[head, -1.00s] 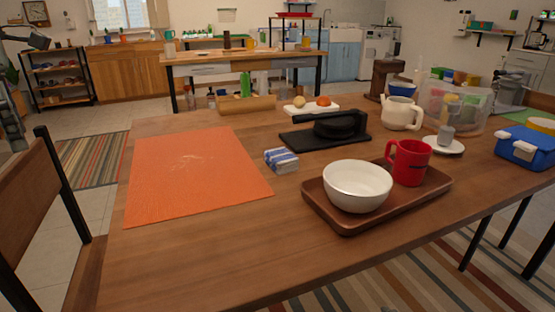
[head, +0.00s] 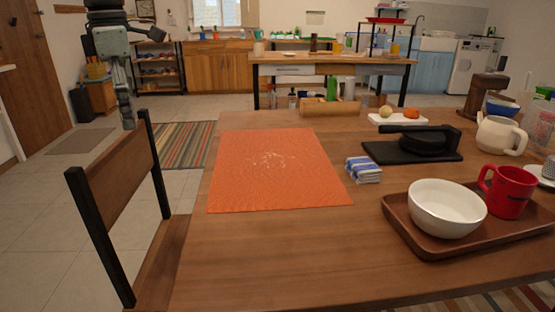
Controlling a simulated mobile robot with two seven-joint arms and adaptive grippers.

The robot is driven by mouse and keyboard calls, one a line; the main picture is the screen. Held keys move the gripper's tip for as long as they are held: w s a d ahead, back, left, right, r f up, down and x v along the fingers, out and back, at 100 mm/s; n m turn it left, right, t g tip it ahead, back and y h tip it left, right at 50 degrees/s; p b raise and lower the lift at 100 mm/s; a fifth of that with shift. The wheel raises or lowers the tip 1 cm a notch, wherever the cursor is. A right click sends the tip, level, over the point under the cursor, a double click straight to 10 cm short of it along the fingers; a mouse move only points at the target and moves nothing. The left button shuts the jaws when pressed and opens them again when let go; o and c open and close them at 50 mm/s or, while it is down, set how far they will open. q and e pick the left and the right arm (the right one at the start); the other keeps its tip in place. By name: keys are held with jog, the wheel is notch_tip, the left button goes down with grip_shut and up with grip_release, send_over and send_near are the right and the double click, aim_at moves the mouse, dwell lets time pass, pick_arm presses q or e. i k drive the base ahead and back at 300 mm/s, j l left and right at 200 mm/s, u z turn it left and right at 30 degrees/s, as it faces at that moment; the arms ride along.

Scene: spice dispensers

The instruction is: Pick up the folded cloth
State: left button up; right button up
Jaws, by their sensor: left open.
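The folded cloth (head: 363,170), blue and white striped, lies on the wooden table just right of the orange mat (head: 275,172). It sits left of the black press and behind the brown tray, with clear sides. My left gripper (head: 128,122) hangs at the upper left, pointing down beyond the chair, well left of the table and far from the cloth. It is open and empty; its fingers show small and edge-on. My right gripper is not in view.
A wooden chair (head: 112,185) stands at the table's left side. A brown tray (head: 408,228) holds a white bowl (head: 447,208) and a red mug (head: 508,190). A black press (head: 415,148) stands behind the cloth. White powder marks the mat. The table's front left is bare.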

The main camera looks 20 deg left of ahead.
aim_at(362, 169)
jog(key=k, duration=1)
